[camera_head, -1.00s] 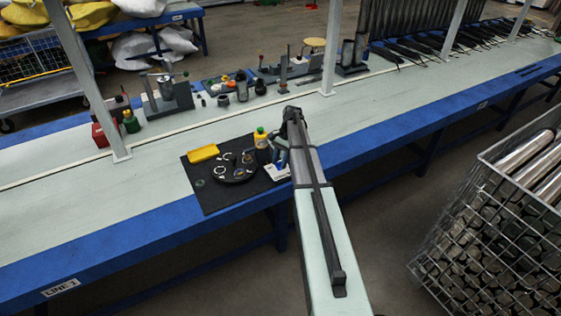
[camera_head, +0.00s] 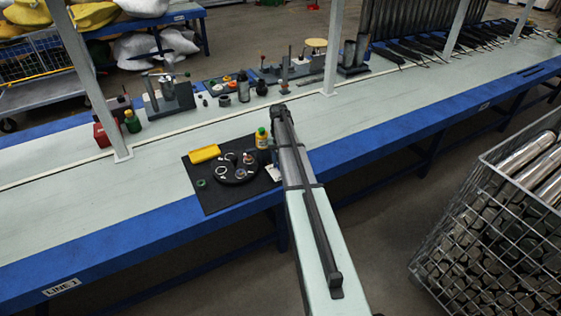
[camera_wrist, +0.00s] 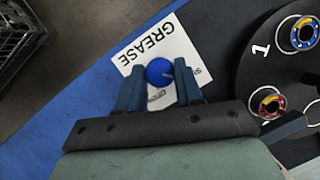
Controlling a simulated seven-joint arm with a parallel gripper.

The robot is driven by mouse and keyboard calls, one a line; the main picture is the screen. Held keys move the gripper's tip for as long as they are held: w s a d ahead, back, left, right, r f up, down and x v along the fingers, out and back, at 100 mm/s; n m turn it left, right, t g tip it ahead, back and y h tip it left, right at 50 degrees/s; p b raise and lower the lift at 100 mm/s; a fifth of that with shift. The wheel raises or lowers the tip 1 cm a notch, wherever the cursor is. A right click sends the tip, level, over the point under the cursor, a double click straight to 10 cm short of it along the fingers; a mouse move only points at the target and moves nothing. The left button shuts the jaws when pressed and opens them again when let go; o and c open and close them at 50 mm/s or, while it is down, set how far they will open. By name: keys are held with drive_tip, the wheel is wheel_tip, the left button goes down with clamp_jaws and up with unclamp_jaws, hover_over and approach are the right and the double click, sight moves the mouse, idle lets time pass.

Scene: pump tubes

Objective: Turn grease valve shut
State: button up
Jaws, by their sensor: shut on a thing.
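The grease valve's round blue knob (camera_wrist: 159,71) shows in the wrist view, over a white card (camera_wrist: 150,47) lettered GREASE. My gripper (camera_wrist: 160,84) has one dark blue finger on each side of the knob and is shut on it. The knob's stem and the lower part of the valve are hidden. In the head view the white card (camera_head: 272,172) shows only in part at the right edge of a black mat (camera_head: 215,201). My arm covers the valve and my fingers there.
A round black tray (camera_head: 236,179) with several rings lies on the mat, close to my gripper on the right in the wrist view. A yellow box (camera_head: 204,153) is at the mat's back left. The bench's front edge is near.

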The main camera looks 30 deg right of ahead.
idle(0.4)
drive_tip(key=o, duration=1)
drive_tip(key=v, duration=1.3)
drive_tip(key=shift+w+r, duration=0.2)
drive_tip(key=shift+r, duration=0.15)
drive_tip(key=shift+a, duration=0.1)
